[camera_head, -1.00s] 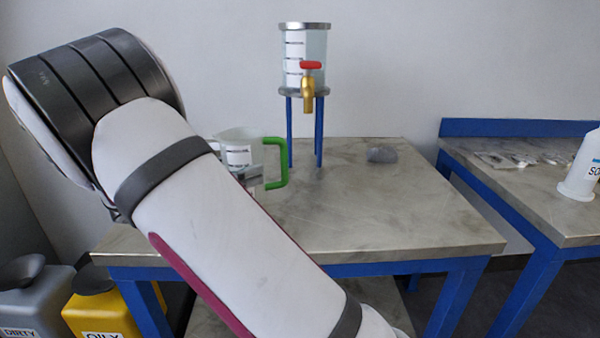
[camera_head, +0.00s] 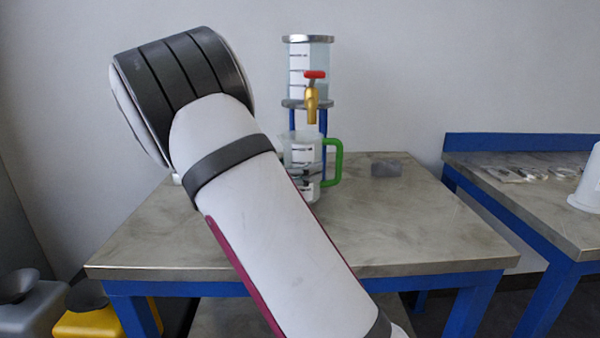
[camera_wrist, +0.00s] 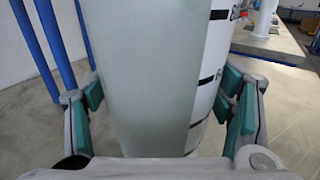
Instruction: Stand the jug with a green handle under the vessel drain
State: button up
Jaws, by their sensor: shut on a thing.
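The jug with a green handle (camera_head: 302,153) is upright, a clear body with a white marked label, and its green handle points right in the head view. It fills the middle of the wrist view (camera_wrist: 150,80). My gripper (camera_wrist: 163,105) is shut on the jug's body, with teal pads on both sides. In the head view my arm hides part of the gripper. The vessel (camera_head: 308,68) stands on blue legs, with a brass drain tap (camera_head: 312,100) and red lever at its front. The jug shows below the tap, a little to its left; its base is partly hidden.
The table (camera_head: 420,235) has a grey top with free room at the right and front. A small grey block (camera_head: 386,169) lies right of the jug. A second blue-framed table (camera_head: 540,205) stands at the right. Yellow (camera_head: 85,318) and grey (camera_head: 30,310) containers stand at lower left.

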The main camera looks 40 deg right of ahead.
jog(key=shift+w+a+f, duration=0.1)
jog(key=shift+f, duration=0.35)
jog(key=shift+f, duration=0.1)
jog(key=o, duration=1.3)
